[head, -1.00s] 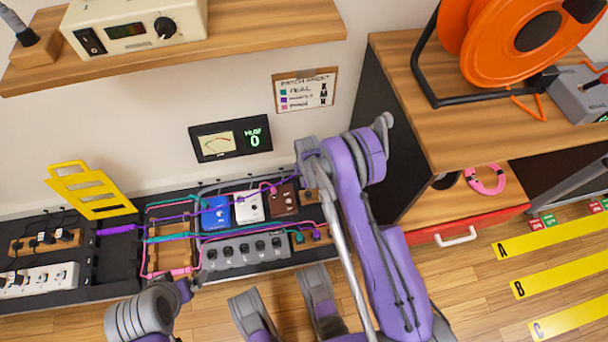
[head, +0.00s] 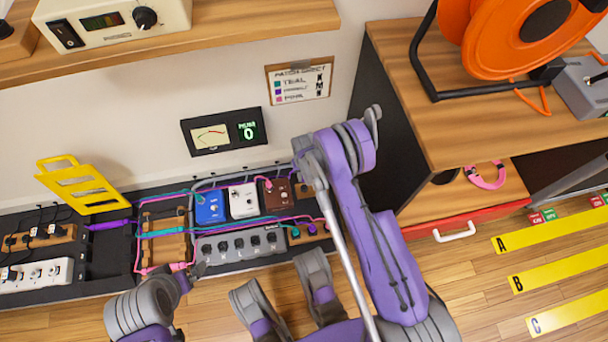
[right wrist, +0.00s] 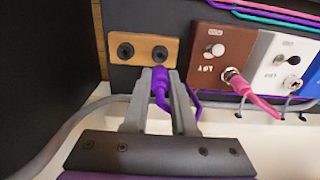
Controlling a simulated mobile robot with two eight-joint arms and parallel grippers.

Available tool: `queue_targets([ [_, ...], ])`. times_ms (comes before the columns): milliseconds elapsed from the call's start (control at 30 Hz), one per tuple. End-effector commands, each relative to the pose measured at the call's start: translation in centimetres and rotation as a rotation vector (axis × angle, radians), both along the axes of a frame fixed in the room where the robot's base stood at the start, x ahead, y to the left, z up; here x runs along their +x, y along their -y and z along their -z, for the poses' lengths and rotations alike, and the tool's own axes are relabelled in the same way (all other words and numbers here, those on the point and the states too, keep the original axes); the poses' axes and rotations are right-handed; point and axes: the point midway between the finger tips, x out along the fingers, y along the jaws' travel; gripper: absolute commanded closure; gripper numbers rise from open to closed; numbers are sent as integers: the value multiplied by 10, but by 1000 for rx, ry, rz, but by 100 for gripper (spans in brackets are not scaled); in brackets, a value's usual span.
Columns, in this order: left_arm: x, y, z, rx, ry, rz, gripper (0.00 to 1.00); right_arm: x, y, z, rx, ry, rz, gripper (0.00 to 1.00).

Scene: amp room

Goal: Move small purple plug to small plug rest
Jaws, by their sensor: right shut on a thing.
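My right gripper (right wrist: 165,80) is shut on the small purple plug (right wrist: 159,88) in the right wrist view. The plug points at a small wooden block (right wrist: 127,38) with two black holes, apparently the small plug rest. Its tip is just below the right-hand hole; I cannot tell whether it touches the block. In the head view my right wrist hangs over the far right end of the pedal board (head: 108,262), hiding the fingers and plug. The block (head: 304,190) shows partly there. My left arm is at the bottom left; its fingers are not clear.
A brown pedal (right wrist: 222,55) with a pink plug (right wrist: 240,84) stands beside the block, then white (right wrist: 283,62) and blue (head: 209,208) pedals. Cables cross the board. A grey multi-knob unit (head: 238,245) lies in front. A dark cabinet side (head: 385,130) rises to the right.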

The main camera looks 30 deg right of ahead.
Motion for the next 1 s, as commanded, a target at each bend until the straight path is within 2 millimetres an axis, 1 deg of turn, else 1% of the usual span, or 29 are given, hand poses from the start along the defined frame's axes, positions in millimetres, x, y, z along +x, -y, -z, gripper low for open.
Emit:
queue_targets([
  [500, 2, 0, 11, 0, 0, 0, 0, 0, 0, 27, 0, 0, 0, 100],
  [1000, 3, 0, 16, 0, 1, 0, 0, 0, 0, 51, 0, 0, 0, 100],
])
